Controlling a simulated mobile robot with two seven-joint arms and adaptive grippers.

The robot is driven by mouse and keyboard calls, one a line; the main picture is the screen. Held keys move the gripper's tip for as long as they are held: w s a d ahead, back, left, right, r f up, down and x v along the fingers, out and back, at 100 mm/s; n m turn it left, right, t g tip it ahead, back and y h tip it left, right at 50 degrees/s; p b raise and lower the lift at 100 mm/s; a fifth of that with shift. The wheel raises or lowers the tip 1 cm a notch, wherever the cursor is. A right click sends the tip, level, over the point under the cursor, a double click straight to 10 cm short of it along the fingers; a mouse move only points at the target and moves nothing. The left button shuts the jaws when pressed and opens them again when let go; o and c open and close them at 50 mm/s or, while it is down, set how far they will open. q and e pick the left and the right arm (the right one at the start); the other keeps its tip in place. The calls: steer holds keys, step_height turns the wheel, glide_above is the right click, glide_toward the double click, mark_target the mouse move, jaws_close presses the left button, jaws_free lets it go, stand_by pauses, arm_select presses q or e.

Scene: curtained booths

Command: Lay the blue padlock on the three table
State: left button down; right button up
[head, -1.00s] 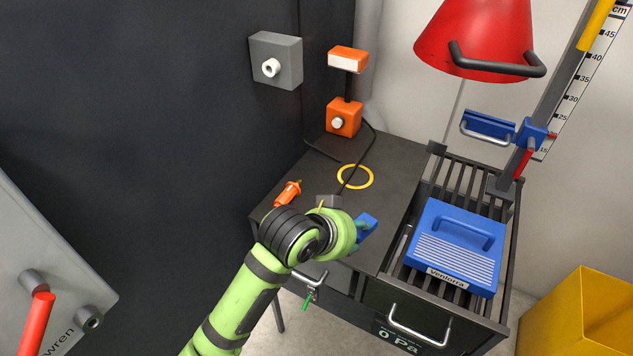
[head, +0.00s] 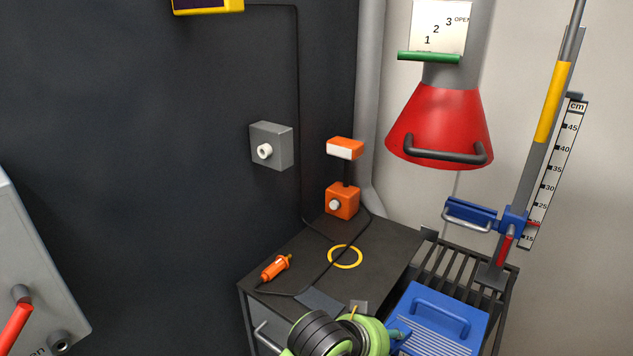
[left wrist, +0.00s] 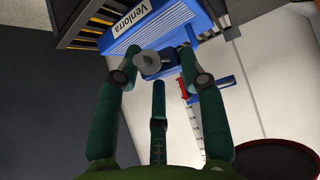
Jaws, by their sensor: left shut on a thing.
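My left gripper (left wrist: 156,68) is shut on a small blue piece with a grey round part, which I take to be the blue padlock (left wrist: 168,72). In the head view the gripper (head: 399,335) is low, between the dark table (head: 305,265) and the slatted bench, and the padlock cannot be made out clearly. The table carries a yellow ring (head: 345,267) lying flat on its top. No number three shows on it. My right gripper is not in view.
A blue box (head: 437,333) sits on the slatted bench (head: 466,273). A red hood (head: 440,125) hangs above, beside a blue clamp on a stand (head: 512,219).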

arm_select(q)
steer(key=shift+a+f, duration=0.1)
steer(key=shift+a, duration=0.45)
steer(key=s+a+r, duration=0.2)
steer(key=a, duration=0.7)
steer(key=s+a+r, duration=0.2)
steer(key=a, duration=0.8)
steer(key=s+a+r+m, duration=0.1)
steer(key=s+a+r, duration=0.2)
steer(key=a, duration=0.7)
steer(key=shift+g, duration=0.4)
steer(key=shift+h, duration=0.3)
